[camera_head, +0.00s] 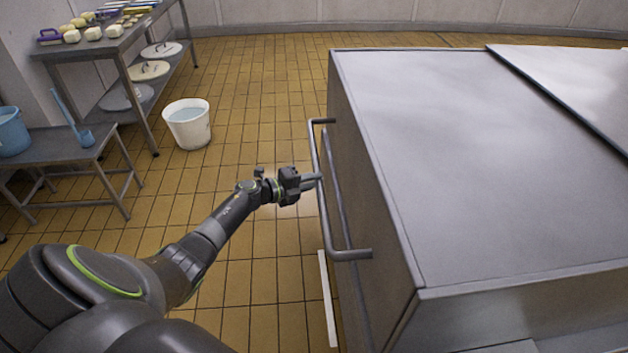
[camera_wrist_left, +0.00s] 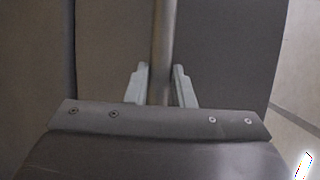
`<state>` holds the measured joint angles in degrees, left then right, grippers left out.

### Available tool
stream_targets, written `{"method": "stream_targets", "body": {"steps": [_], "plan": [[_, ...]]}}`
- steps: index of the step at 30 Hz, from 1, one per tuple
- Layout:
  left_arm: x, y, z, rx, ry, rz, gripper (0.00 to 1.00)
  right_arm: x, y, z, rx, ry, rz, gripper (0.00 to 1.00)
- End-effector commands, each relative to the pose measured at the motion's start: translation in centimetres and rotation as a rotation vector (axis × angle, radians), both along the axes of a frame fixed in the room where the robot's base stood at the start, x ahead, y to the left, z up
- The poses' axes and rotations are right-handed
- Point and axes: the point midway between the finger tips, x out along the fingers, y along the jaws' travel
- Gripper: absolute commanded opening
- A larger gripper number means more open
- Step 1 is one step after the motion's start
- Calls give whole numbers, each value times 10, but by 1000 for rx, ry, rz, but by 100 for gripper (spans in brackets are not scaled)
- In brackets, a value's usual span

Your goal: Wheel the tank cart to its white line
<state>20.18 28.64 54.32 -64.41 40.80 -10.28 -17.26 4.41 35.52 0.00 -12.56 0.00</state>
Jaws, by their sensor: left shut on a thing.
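The tank cart (camera_head: 460,140) is a large grey metal box that fills the right half of the head view. A bent handle bar (camera_head: 334,235) stands out from its left side. My left gripper (camera_head: 312,178) is shut on this handle near its middle. In the left wrist view the bar (camera_wrist_left: 162,60) runs upright between the two pale fingers (camera_wrist_left: 160,88). A white line (camera_head: 328,300) lies on the floor beside the cart's near left side, below the handle; part of it may be hidden by the cart. My right gripper is not in view.
A white bucket (camera_head: 187,124) of water stands on the tiled floor at the left. A steel table (camera_head: 110,47) with blocks and brushes, lids on its shelf, is behind it. A low bench (camera_head: 62,149) holds blue vessels. Tiles (camera_head: 258,100) left of the cart are clear.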

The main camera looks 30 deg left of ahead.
Motion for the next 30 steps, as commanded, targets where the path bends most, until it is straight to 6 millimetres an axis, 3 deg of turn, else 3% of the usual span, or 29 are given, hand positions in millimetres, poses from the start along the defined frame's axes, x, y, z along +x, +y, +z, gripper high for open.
{"method": "stream_targets", "body": {"steps": [14,15,20,30], "plan": [[3,-9,-1,-5,-4,-8,0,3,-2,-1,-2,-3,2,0],[3,-9,-1,-6,-5,-9,23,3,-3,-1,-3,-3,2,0],[3,-8,0,-6,-5,-7,43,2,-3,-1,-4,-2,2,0],[-1,-4,2,-5,-5,-5,43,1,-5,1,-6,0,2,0]]}}
